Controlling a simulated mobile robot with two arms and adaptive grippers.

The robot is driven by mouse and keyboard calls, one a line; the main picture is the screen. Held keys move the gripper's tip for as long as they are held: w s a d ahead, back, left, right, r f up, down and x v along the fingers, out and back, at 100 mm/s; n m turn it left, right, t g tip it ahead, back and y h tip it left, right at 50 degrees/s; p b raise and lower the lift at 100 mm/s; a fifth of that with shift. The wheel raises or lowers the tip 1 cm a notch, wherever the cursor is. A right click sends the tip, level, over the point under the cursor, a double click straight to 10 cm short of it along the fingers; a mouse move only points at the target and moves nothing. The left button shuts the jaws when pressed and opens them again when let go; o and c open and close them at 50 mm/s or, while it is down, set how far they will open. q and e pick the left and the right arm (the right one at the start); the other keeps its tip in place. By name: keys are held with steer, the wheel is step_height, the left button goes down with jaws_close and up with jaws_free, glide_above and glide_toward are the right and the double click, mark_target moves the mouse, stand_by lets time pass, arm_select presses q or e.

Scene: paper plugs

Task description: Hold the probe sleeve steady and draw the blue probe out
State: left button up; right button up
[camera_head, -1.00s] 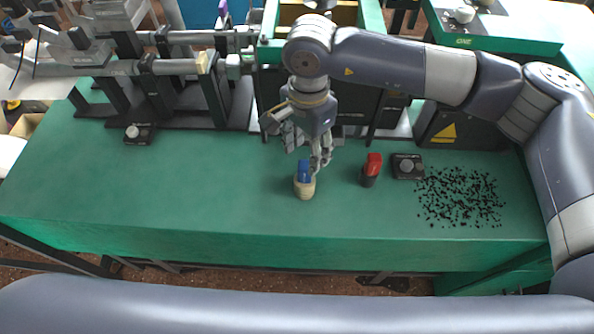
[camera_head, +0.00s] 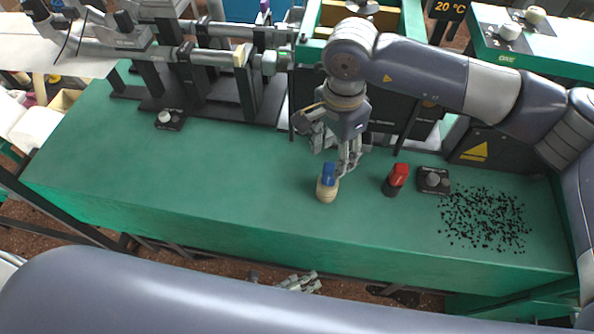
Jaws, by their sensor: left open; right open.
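The blue probe (camera_head: 328,174) stands upright in the beige probe sleeve (camera_head: 326,191) on the green table. My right gripper (camera_head: 346,166) is open, its fingers pointing down just behind and to the right of the blue probe. Whether a finger touches the probe, I cannot tell. My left gripper (camera_head: 299,283) is open, low in front of the table's front edge and well apart from the sleeve. My own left arm hides part of it.
A red-and-black object (camera_head: 396,180) and a small black box with a knob (camera_head: 433,181) stand right of the sleeve. Scattered black bits (camera_head: 485,219) lie farther right. Rail equipment (camera_head: 215,80) lines the back left.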

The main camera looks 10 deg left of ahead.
arm_select(q)
steer(key=s+d+r+m+g+h, duration=0.1)
steer(key=s+d+r+m+h, duration=0.35)
steer(key=d+r+m, duration=0.65)
step_height(320, 180, up, 22)
steer(key=m+t+h, duration=0.1)
steer(key=m+h, duration=0.3)
steer(key=m, duration=0.2)
glide_above(324, 185)
steer(key=w+v, duration=0.1)
steer(key=v, duration=0.5)
steer(key=shift+y, duration=0.25)
steer(key=f, duration=0.6)
steer(key=shift+a+f, duration=0.2)
steer(key=shift+f, duration=0.2)
steer(key=x, duration=0.6)
steer(key=shift+w+d+f, duration=0.1)
steer(key=shift+d+f, duration=0.1)
steer(key=shift+w+d, duration=0.15)
steer(key=shift+d, duration=0.3)
